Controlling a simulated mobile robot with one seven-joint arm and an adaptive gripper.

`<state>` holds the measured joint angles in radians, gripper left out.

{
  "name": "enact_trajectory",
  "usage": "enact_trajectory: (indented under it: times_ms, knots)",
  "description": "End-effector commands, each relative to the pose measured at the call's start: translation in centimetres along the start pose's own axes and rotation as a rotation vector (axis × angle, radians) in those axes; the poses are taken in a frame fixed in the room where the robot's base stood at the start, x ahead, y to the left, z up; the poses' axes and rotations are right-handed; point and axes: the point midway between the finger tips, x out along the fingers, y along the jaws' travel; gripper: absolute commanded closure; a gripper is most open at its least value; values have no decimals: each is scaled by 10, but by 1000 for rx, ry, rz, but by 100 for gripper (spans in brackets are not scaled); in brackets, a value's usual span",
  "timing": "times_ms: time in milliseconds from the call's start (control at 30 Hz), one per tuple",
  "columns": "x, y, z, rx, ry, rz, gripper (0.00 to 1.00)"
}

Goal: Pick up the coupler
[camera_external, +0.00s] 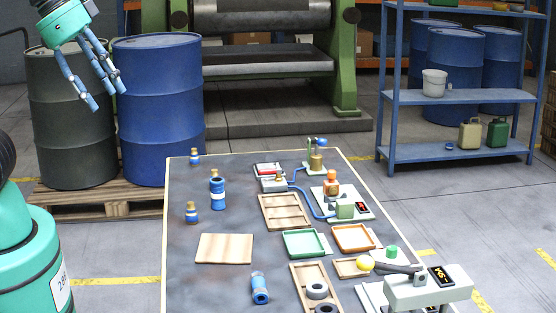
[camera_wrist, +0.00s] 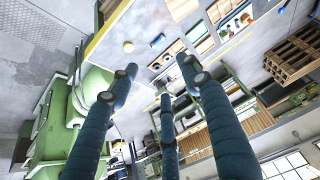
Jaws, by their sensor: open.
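A blue cylinder with an open, hollow end (camera_external: 260,288) sits near the front of the grey table; it looks like the coupler, but I cannot be sure. Several blue pieces with brass-coloured tops stand on the table's left half, the tallest being a blue bottle-like piece (camera_external: 217,190). My gripper (camera_external: 105,88) is at the upper left, high above and beyond the table's left edge, in front of the drums. Its three fingers are spread and empty. They also show in the wrist view (camera_wrist: 160,75), with the table far off behind them.
The table (camera_external: 190,285) carries a wooden board (camera_external: 224,248), a green tray (camera_external: 305,243), an orange tray (camera_external: 356,238) and a wooden tray with grey rings (camera_external: 317,291). A grey device (camera_external: 428,290) stands front right. A blue drum (camera_external: 158,110) stands behind the table.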

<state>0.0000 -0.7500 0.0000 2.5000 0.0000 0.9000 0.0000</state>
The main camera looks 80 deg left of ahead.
Motion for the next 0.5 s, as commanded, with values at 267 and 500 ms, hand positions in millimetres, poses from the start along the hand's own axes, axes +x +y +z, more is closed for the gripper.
enact_trajectory:
  times_ms: [267, 500]
  knots:
    - [6, -6, -7, -6, -14, -8, 52]
    - [34, -30, -32, -28, -75, -37, 52]
